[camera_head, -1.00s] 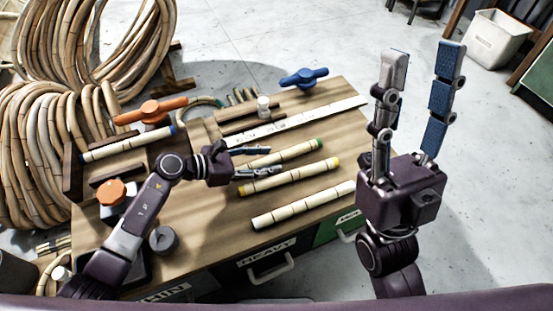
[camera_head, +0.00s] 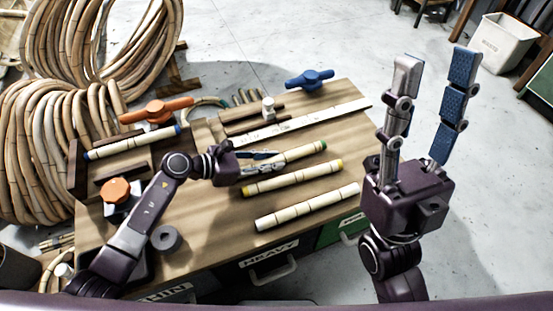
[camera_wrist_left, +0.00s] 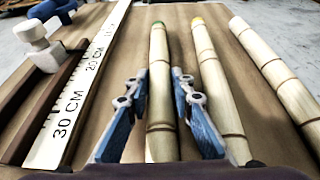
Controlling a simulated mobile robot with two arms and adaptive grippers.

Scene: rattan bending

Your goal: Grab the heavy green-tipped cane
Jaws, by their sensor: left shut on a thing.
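The green-tipped cane (camera_head: 302,154) lies on the workbench, running away to the upper right, its green end (camera_head: 323,146) farthest from my left arm. My left gripper (camera_head: 265,162) is shut on this cane near its near end. In the left wrist view the cane (camera_wrist_left: 160,90) stands between the two blue-padded fingers (camera_wrist_left: 158,105), its green tip at the far end. The part between the fingers in the head view is partly hidden by them. My right gripper (camera_head: 434,70) is raised at the right, fingers pointing up and apart, empty.
A yellow-tipped cane (camera_head: 290,178) and a plain cane (camera_head: 305,207) lie nearer the bench's front. A blue-tipped cane (camera_head: 130,144) rests in a wooden rack at left. A white ruler (camera_head: 300,124) lies behind. Orange (camera_head: 155,110) and blue (camera_head: 308,79) handles stand on the bench.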

